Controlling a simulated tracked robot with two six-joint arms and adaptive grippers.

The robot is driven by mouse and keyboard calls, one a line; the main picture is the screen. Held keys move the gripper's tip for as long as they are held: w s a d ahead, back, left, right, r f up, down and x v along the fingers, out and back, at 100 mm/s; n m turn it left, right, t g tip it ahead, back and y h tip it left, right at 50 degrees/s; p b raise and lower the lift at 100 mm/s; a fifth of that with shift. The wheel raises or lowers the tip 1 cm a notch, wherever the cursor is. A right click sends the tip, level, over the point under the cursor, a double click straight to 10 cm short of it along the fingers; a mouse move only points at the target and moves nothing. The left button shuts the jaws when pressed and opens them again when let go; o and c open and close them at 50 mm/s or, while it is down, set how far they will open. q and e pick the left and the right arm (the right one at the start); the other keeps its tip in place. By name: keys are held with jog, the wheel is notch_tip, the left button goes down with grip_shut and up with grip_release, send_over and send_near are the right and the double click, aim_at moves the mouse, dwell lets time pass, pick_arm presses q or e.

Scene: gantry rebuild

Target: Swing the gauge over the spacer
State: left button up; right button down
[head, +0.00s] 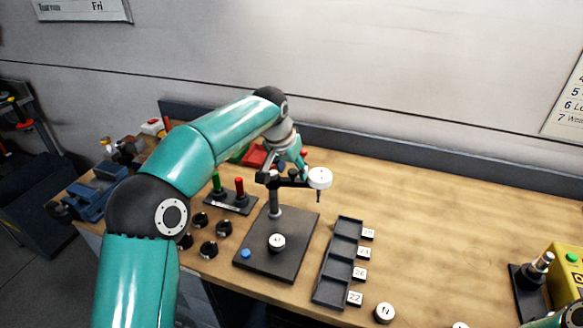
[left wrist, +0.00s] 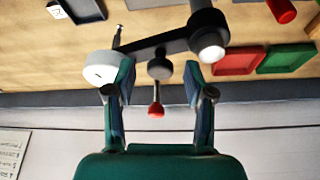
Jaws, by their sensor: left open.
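The gauge (head: 320,178) is a white round dial with its thin stem pointing down. It sits on a black swing arm (left wrist: 160,46) on a post (head: 275,203), above the back right edge of the dark base plate (head: 290,262). The spacer (head: 277,242), round with a numbered white top, stands on the plate in front of the post, not under the gauge. My left gripper (head: 303,162) is behind the swing arm. In the left wrist view its open fingers (left wrist: 157,95) stand either side of a red-tipped lever (left wrist: 156,108); contact is unclear. The gauge (left wrist: 103,68) is beside the left finger.
A black compartment tray (head: 333,262) with numbered labels stands right of the plate. Several black knob-like pieces (head: 209,248) and a rack with green and red pins (head: 230,202) are on the left. A yellow box (head: 567,270) is far right. The table's back right is clear.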

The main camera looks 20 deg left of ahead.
pick_arm(q)
grip_shut()
dwell(0.3)
jog(key=shift+a+f, duration=0.1)
